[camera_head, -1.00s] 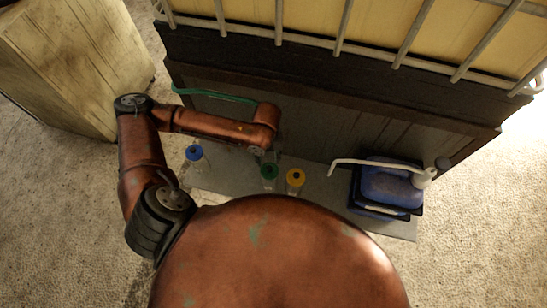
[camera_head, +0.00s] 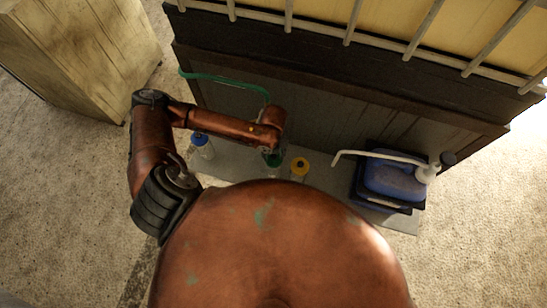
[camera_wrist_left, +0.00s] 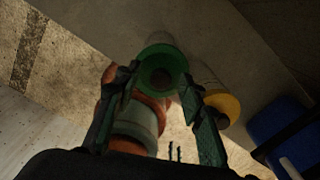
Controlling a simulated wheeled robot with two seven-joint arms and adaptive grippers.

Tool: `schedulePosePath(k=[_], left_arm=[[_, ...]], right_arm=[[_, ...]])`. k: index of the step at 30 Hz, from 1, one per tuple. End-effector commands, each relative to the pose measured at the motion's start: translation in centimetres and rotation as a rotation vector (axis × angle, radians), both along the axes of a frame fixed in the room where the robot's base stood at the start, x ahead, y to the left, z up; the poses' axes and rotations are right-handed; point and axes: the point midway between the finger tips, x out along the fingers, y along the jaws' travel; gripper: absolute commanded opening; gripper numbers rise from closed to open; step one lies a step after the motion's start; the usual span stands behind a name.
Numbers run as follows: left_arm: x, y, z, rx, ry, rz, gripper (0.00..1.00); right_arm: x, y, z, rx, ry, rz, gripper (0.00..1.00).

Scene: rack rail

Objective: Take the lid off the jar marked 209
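A jar with a green lid (camera_head: 274,160) stands in the middle of a grey shelf, partly hidden behind my left arm. A jar with a yellow lid (camera_head: 300,164) stands to its right, and a jar with a blue lid (camera_head: 200,140) to its left. No number is readable on any jar. My left gripper (camera_wrist_left: 160,80) is open, with its fingers on either side of the green lid (camera_wrist_left: 162,66). I cannot tell if they touch it. The yellow lid (camera_wrist_left: 222,106) is just outside the right finger. My right gripper is out of view.
A blue container (camera_head: 392,180) with a white spout sits at the right end of the grey shelf (camera_head: 238,165). A dark panel (camera_head: 340,125) rises behind the jars, with a green hose (camera_head: 225,82) along it. A pale cabinet (camera_head: 80,55) stands at the far left.

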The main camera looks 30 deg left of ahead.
Motion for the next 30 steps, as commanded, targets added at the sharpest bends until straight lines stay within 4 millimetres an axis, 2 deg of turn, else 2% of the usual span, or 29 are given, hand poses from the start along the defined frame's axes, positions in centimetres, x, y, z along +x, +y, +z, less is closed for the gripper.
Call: schedulePosePath(k=[2, 16, 25, 30], left_arm=[[0.0, 0.0, 0.0, 0.000, 0.000, -0.001, 0.32], [0.0, -0.1, 0.0, 0.000, 0.000, -0.001, 0.00], [0.1, -0.1, 0.3, -0.001, -0.001, -0.001, 0.00], [0.1, 0.0, 1.5, 0.000, -0.002, -0.001, 0.00]], right_arm=[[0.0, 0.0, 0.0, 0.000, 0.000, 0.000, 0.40], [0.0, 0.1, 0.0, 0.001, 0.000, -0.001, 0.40], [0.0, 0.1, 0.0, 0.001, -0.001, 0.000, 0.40], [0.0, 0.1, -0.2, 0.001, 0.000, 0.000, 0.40]])
